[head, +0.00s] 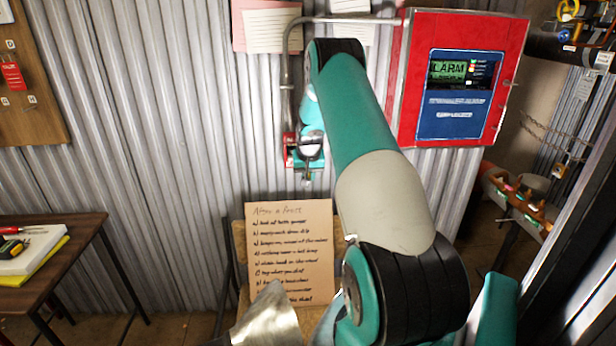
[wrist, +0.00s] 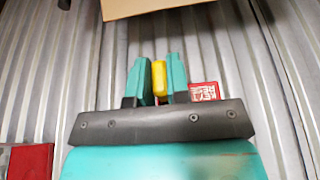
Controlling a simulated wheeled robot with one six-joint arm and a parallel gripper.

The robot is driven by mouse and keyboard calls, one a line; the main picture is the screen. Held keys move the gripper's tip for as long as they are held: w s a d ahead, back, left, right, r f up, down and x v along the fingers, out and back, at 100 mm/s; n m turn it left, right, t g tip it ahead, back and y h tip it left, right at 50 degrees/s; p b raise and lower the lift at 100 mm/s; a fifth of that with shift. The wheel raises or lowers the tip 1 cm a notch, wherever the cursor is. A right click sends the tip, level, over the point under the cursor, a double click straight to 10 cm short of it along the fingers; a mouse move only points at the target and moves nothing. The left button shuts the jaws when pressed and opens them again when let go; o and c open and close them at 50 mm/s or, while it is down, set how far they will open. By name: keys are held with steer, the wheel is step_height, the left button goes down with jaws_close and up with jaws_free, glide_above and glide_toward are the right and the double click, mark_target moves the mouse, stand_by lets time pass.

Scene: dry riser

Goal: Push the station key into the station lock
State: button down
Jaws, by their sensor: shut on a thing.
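My gripper (wrist: 160,68) is shut on a yellow piece, which I take to be the station key (wrist: 158,84). It sits upright in the wrist view between the two teal fingers. Only the yellow part shows; its far end is hidden. A small red plate with white lettering (wrist: 204,91), partly reading "KEY" and "RES", is just right of the fingers on the wall side. In the head view my gripper (head: 308,160) is at the corrugated wall, with red parts (head: 290,150) beside it. The lock's keyhole is not visible, so I cannot tell whether the key touches it.
A red alarm cabinet (head: 411,105) with a blue panel hangs right of my arm. A handwritten cardboard notice (head: 290,245) stands below the gripper. A pipe (head: 287,75) runs down the wall close by. A wooden table (head: 75,245) is at the left.

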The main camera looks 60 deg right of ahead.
steer(key=shift+w+d, duration=0.7)
steer(key=shift+d, duration=0.2)
